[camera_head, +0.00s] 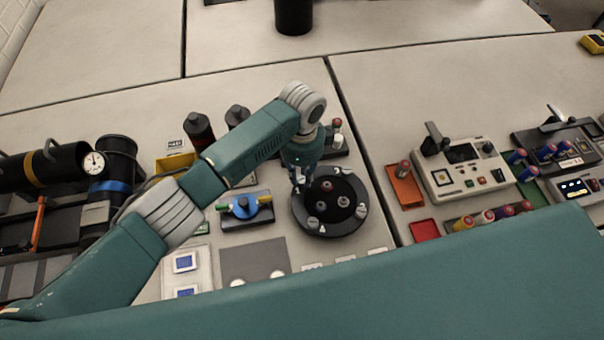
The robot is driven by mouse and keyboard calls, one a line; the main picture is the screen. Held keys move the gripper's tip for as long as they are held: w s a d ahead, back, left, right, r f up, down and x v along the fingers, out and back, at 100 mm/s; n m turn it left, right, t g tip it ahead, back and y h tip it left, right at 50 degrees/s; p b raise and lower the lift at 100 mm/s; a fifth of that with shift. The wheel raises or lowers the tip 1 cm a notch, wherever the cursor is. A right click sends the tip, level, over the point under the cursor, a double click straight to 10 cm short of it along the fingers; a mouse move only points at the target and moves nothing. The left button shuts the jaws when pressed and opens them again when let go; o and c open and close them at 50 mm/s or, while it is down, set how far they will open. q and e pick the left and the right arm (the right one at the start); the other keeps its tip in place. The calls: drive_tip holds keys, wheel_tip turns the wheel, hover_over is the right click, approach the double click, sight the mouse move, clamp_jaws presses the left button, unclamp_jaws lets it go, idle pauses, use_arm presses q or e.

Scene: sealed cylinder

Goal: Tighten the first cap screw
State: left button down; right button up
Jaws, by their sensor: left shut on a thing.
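The round black cylinder end (330,232) sits on the bench near the middle of the view. Several light-headed cap screws show around its rim, one at the front left (313,222) and one at the right (361,211). My left gripper (299,186) points down at the rim's upper left and is shut on a cap screw there. The fingers mostly hide that screw, so I cannot tell how deep it sits. Small fittings, one red-topped (327,186), stand on the dark inner face. My right gripper is out of view.
A blue-handled valve block (245,207) lies close to the left of the cylinder. Dark bottles (199,130) stand behind my left forearm. An orange tray (404,186) and a grey control box (463,168) are to the right. The bench behind is mostly clear.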

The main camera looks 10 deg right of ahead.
sight(302, 179)
use_arm(q)
drive_tip(key=shift+w+d+r+m, duration=0.15)
drive_tip(key=shift+w+r+m, duration=0.15)
drive_tip(key=shift+m, duration=0.5)
drive_tip(key=c, duration=1.6)
unclamp_jaws()
drive_tip(key=shift+s, duration=0.1)
drive_tip(key=shift+o, duration=0.3)
drive_tip(key=shift+s+f, duration=0.1)
wheel_tip(302, 179, up, 12)
